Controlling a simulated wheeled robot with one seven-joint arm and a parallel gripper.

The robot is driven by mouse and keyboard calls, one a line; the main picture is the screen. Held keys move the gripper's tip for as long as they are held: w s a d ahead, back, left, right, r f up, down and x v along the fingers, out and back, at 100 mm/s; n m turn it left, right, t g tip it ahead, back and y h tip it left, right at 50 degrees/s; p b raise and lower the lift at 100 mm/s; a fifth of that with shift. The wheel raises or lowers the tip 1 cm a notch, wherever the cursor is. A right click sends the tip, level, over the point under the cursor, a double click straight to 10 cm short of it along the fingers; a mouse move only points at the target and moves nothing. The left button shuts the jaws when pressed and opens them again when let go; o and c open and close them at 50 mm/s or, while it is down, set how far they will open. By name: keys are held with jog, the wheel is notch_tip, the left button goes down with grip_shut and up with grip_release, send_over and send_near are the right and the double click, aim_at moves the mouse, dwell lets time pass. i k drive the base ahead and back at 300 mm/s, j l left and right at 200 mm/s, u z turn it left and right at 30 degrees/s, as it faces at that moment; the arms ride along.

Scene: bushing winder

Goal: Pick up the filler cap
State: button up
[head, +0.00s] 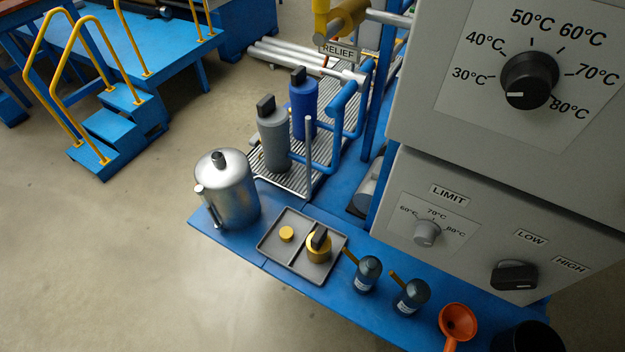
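A grey tray (270,250) with a divider lies on the blue bench. In its right compartment sits a round yellow cap with a black upright grip (319,249), which looks like the filler cap. A smaller flat yellow disc (286,234) lies in the left compartment. I cannot tell for certain which of the two is the filler cap. My gripper is not in view.
A silver can (230,190) stands left of the tray. Two dark bottles with yellow spouts (367,275) (411,298) and an orange funnel (458,321) stand to its right. Grey (273,140) and blue (304,108) cylinders stand behind. A control cabinet (480,215) rises at right.

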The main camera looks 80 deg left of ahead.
aim_at(286, 232)
jog(key=u, duration=2.6)
